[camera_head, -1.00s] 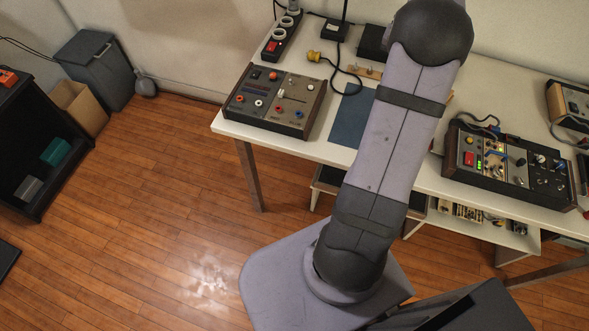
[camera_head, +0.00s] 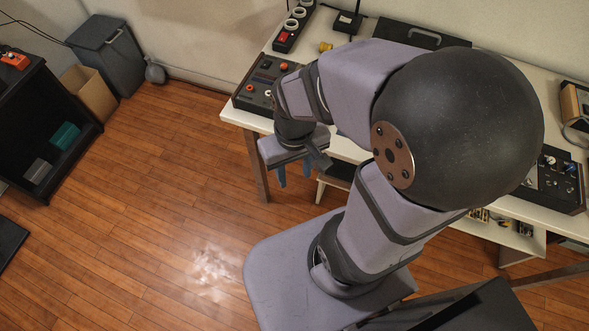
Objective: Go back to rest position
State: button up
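My gripper (camera_head: 294,174) hangs fingers down in front of the white table's (camera_head: 232,112) left part, over the floor in the picture. Its two blue fingertips stand apart with a gap between them, and I see nothing held there. My arm is folded, with its large black elbow joint close to the camera and covering much of the table. The forearm runs left from the elbow to the wrist.
A control box (camera_head: 256,92) with knobs sits at the table's left end, partly behind my wrist. A power strip (camera_head: 293,26) and a black case (camera_head: 408,33) lie at the back. Another device (camera_head: 556,181) is at right. The wooden floor (camera_head: 160,220) at left is clear.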

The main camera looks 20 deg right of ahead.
notch_tip(320, 180, up, 8)
jog(key=p, duration=0.8)
